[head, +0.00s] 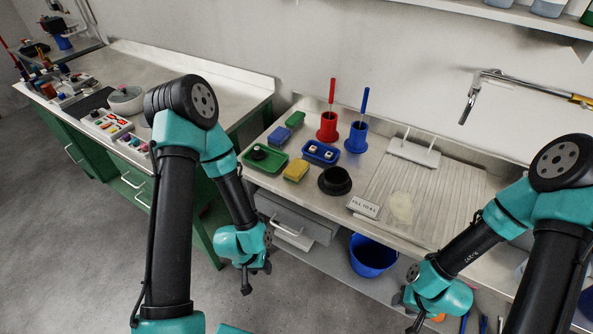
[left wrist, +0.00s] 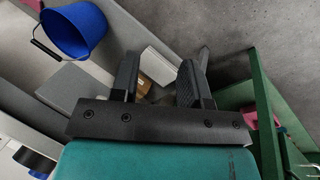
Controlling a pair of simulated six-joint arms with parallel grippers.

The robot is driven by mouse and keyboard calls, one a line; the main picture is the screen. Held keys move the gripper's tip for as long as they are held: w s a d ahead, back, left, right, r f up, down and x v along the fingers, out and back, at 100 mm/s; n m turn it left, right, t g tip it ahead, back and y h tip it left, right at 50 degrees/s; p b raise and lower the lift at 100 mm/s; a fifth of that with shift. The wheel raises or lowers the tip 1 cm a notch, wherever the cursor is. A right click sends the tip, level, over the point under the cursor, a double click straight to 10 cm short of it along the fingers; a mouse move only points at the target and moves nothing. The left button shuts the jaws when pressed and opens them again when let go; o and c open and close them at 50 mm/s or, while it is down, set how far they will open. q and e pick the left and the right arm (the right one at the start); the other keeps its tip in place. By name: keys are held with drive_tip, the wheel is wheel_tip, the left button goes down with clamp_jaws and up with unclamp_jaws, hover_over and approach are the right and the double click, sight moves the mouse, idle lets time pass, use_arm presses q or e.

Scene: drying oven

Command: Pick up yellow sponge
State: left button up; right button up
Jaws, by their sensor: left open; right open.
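The yellow sponge (head: 296,170) lies on the metal counter, between the green tray and the black bowl. My left gripper (head: 250,284) hangs low in front of the counter, below and to the left of the sponge and well apart from it. In the left wrist view its two fingers (left wrist: 164,80) are spread with nothing held between them. The sponge is not seen in that view. My right gripper (head: 412,312) is at the lower right, in front of the counter and far from the sponge, partly cut off by the frame edge; it is open.
Near the sponge are a green tray (head: 250,168), a blue tray (head: 309,158), a blue sponge (head: 279,136) and a black bowl (head: 335,190). Red (head: 327,137) and blue (head: 356,145) holders stand behind. A drawer (head: 285,235) and blue bucket (head: 371,270) are below the counter.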

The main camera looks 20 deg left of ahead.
use_arm(q)
drive_tip(key=o, duration=1)
